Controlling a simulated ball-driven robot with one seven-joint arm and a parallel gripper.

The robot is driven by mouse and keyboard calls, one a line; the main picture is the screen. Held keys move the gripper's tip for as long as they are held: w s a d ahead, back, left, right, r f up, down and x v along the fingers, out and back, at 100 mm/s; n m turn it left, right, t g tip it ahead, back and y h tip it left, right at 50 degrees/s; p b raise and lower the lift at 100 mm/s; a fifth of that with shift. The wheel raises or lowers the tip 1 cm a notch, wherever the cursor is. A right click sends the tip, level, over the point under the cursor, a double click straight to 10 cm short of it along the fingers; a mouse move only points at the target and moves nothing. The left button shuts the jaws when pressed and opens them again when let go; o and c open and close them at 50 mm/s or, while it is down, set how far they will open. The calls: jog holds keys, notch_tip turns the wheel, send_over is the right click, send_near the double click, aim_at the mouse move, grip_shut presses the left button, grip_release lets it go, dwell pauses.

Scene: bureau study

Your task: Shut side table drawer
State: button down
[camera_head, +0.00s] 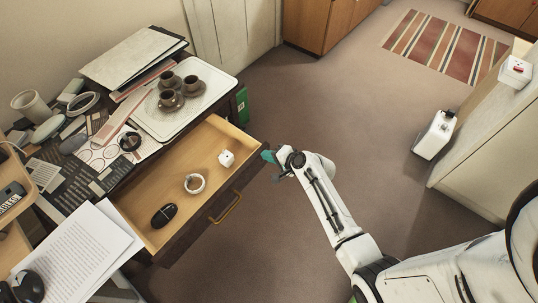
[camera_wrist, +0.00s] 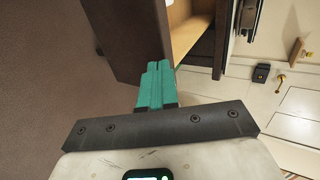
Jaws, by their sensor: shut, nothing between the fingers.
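The side table drawer (camera_head: 163,185) stands open in the head view, pulled out toward the lower right. It has a pale wooden inside, a dark front and a brass handle (camera_head: 226,208). My gripper (camera_head: 268,157) is at the right end of the drawer front. In the wrist view its teal fingers (camera_wrist: 156,85) are shut together and empty, close against the dark drawer front (camera_wrist: 128,40). I cannot tell whether they touch it.
The table top holds a tray (camera_head: 205,110) with several dark cups, papers, and clutter. Paper sheets (camera_head: 85,250) overhang at the lower left. A white cabinet (camera_head: 490,140) stands at right, with a white device (camera_head: 434,134) beside it. The carpet (camera_head: 330,110) between is clear.

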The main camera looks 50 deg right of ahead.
jog(key=w+b, duration=0.9)
jog(key=w, duration=1.6)
jog(key=shift+s, duration=0.1)
